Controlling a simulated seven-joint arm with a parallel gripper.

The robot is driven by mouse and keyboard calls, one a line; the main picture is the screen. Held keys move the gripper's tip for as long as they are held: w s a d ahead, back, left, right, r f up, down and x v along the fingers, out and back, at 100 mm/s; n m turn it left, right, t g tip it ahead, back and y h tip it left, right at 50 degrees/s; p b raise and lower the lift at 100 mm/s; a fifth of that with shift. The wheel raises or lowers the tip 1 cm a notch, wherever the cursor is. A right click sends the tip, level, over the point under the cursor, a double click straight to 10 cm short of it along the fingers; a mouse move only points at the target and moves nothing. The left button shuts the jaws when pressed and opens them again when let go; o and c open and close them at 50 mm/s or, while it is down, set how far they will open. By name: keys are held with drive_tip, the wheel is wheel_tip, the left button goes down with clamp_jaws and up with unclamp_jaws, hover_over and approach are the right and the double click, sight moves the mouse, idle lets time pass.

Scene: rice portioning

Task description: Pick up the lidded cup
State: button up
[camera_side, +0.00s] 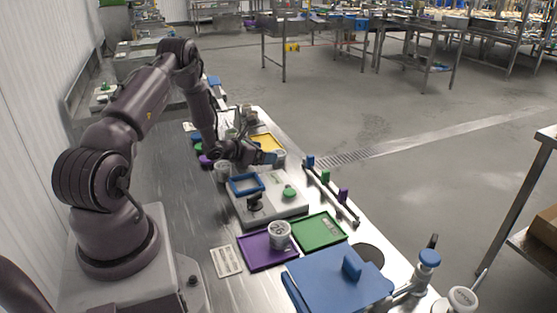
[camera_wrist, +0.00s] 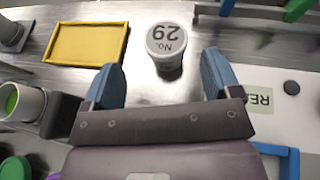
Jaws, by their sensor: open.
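A white cup with a lid marked "No. 29" (camera_wrist: 167,38) stands on the steel table in the wrist view. It is ahead of my gripper (camera_wrist: 159,78), roughly centred between the two blue fingers. The fingers are apart, with no visible contact on the cup. In the side view my gripper (camera_side: 268,157) is low over the table, between the yellow tray and the blue frame; I cannot make out the No. 29 cup there. Another white cup with a dark-marked top (camera_side: 280,229) stands on the purple tray (camera_side: 255,256).
A yellow tray (camera_wrist: 52,58) lies left of the No. 29 cup. A grey cup with green inside (camera_wrist: 30,103) is at the lower left. A blue frame (camera_side: 233,186) sits on a grey device. A green tray (camera_side: 318,240) and a rail with coloured blocks (camera_side: 328,182) are nearby.

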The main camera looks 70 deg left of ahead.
sight(280, 164)
drive_tip(key=shift+d+x, duration=0.15)
drive_tip(key=shift+x, duration=1.4)
drive_tip(key=shift+d+x, duration=0.2)
drive_tip(key=shift+x, duration=1.35)
drive_tip(key=shift+c, duration=0.4)
drive_tip(key=c, duration=0.9)
